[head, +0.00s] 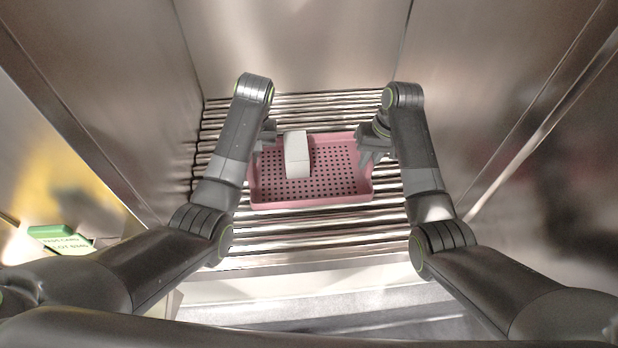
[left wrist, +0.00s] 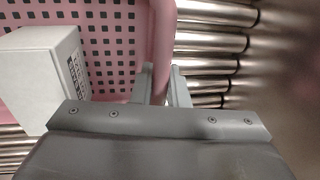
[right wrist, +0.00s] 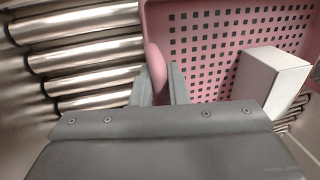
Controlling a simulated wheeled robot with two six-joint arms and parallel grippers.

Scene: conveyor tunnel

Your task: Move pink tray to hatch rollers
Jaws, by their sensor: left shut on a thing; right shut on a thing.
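The pink tray (head: 330,197) with a perforated floor lies over the metal rollers inside the tunnel. A white box (head: 297,154) stands in it, left of its middle. My left gripper (head: 266,138) is shut on the tray's left rim, and the left wrist view shows the rim between its fingers (left wrist: 160,88). My right gripper (head: 366,146) is shut on the right rim, seen between its fingers in the right wrist view (right wrist: 156,88). I cannot tell whether the tray touches the rollers.
The rollers (head: 300,233) run across the tunnel floor, bare in front of and behind the tray. Steel walls stand close on the left (head: 110,90), at the back (head: 300,45) and on the right (head: 490,80). A green-and-white card (head: 62,240) is at lower left.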

